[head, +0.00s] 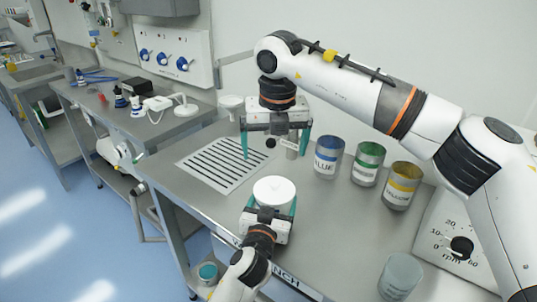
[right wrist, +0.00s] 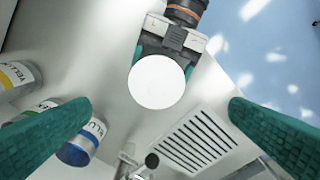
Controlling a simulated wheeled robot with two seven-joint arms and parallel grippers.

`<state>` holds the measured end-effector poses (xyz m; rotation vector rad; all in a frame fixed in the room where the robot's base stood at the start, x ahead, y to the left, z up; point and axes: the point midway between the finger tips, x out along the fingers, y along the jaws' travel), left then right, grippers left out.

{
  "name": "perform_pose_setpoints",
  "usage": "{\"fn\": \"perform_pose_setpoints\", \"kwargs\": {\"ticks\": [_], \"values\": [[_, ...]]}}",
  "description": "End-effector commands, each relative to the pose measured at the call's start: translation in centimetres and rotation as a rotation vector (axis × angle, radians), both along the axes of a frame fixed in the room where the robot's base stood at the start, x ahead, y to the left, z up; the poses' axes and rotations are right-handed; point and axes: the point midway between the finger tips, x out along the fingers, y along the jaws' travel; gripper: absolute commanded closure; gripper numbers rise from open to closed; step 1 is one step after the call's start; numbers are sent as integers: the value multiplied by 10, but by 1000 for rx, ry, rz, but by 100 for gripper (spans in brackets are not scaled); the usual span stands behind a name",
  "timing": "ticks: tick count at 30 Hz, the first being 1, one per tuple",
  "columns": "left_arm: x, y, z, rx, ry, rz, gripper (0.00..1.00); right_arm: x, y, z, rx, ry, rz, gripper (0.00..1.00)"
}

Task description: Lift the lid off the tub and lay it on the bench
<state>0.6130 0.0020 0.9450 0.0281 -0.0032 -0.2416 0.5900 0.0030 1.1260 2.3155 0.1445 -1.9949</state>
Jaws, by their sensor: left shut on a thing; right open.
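The tub (head: 274,198) is at the bench's front edge with a round white lid (head: 274,187) on top. The lid shows as a white disc in the right wrist view (right wrist: 157,82) and hides most of the tub. My left gripper (head: 270,207) comes from the front, its green fingers on either side of the tub, shut on it. My right gripper (head: 275,146) is open and empty, pointing down above the bench (head: 320,225), behind the tub. In the right wrist view its fingers (right wrist: 160,120) stand wide apart, with the lid beyond them.
Blue (head: 327,158), green (head: 367,164) and yellow (head: 401,186) labelled cans stand right of the tub. A striped plate (head: 225,160) lies to the left. A dial unit (head: 455,245) and a clear beaker (head: 400,275) are at the right. Bare bench lies between tub and cans.

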Motion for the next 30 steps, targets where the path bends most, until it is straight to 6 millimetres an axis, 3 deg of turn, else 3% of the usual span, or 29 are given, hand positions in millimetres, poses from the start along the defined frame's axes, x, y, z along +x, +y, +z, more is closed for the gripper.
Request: {"fn": "perform_pose_setpoints", "kwargs": {"ticks": [5, 18, 24, 30], "values": [[0, 0, 2, -1, -4, -1, 58, 2, 0, -21, -2, 0, 7, 0], [0, 0, 2, -1, -4, -1, 58, 14, 2, -98, -1, 1, 4, 0], [0, 0, 2, -1, -4, -1, 58, 17, 2, -113, 0, -1, 5, 0], [0, 0, 2, -1, -4, -1, 58, 17, 2, -116, 0, -2, 5, 0]]}}
